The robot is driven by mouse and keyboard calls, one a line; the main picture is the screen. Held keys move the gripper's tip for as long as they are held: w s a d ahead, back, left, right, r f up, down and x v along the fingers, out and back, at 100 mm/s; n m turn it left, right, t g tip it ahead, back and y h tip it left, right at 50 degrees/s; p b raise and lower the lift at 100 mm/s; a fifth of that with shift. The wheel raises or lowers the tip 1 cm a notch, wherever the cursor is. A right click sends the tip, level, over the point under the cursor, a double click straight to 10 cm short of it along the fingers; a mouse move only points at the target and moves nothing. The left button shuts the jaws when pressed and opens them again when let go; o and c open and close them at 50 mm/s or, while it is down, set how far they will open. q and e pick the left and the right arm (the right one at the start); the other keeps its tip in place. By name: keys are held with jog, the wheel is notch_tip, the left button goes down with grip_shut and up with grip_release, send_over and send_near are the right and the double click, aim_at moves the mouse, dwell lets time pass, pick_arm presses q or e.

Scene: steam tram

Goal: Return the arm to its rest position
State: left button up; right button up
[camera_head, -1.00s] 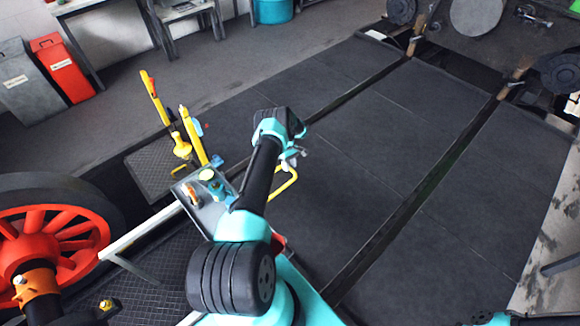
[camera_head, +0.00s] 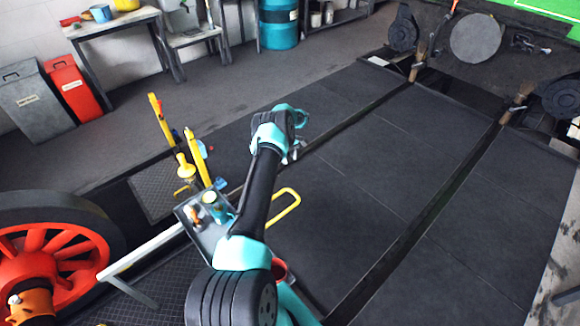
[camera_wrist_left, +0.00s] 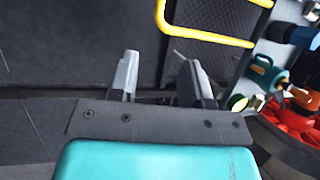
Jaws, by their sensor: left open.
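My left arm rises from the bottom middle of the head view, black and teal. Its gripper (camera_head: 291,154) points down over the dark floor plates, right of the small tray, and is partly hidden by the wrist. In the left wrist view the gripper (camera_wrist_left: 161,78) has its two grey fingers apart, with only dark floor between them. Nothing is held. My right gripper is out of view.
A grey tray (camera_head: 190,212) with small items, including a teal can (camera_head: 213,211), stands left of my arm. A yellow handle (camera_head: 288,203) sticks out beside it. A red spoked wheel (camera_head: 75,246) is at left. Open floor lies right.

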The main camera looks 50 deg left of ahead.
pick_arm(q)
jog(key=shift+r, duration=0.25)
dwell(0.3)
jog(key=d+f+m+t, duration=0.15)
jog(key=d+m, duration=0.25)
jog(key=d, duration=0.9)
jog(key=d+f+m, duration=0.3)
jog(key=d+m, duration=0.1)
jog(key=d, duration=1)
jog(key=s+d+r+m, duration=0.4)
jog(key=s+d, duration=0.6)
jog(key=s+d+r+m+t, duration=0.1)
jog(key=s+d+r+m, duration=0.3)
jog(key=s+d, duration=0.5)
jog(key=shift+s+d+r+m+y, duration=0.3)
jog(key=shift+s+d+m+y, duration=0.1)
jog(key=shift+m, duration=0.1)
jog(key=shift+a, duration=0.1)
